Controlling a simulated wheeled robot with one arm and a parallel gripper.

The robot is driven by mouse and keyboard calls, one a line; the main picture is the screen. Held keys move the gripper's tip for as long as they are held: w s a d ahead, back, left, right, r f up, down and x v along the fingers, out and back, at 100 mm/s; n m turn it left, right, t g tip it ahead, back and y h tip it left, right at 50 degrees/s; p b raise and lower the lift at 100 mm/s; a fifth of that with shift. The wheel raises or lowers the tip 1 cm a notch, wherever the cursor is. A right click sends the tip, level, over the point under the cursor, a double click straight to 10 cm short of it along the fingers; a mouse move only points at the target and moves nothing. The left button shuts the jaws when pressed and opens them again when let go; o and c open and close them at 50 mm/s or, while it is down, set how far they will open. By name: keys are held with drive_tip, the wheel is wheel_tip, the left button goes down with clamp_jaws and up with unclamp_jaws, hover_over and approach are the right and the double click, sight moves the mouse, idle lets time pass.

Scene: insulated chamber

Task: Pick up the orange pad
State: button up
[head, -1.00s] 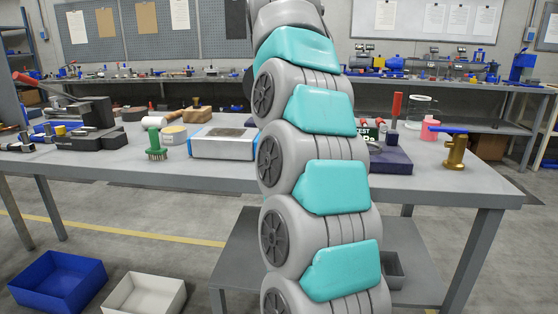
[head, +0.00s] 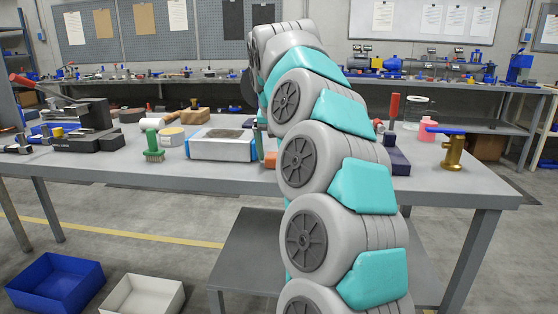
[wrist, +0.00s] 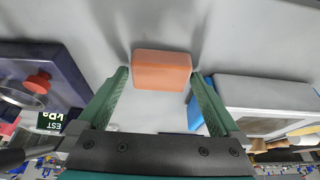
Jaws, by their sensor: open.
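The orange pad (wrist: 162,70) lies flat on the grey bench top in the wrist view. It is a small block with rounded edges. In the head view only a sliver of the pad (head: 270,160) shows beside my arm. My gripper (wrist: 159,76) is open, with its two green fingers on either side of the pad's near part. There is a gap beside each fingertip, and I cannot tell the height of the tips above the bench. My arm mostly hides the gripper in the head view.
A blue-and-white box (head: 222,144) stands close to the left of the pad; in the wrist view it (wrist: 265,92) is near the right finger. A dark block (wrist: 38,72) with a red knob lies on the other side. A brass valve (head: 454,152) stands at the right.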

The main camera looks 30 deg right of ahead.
drive_tip(key=c, duration=1.2)
drive_tip(key=shift+r, duration=1.75)
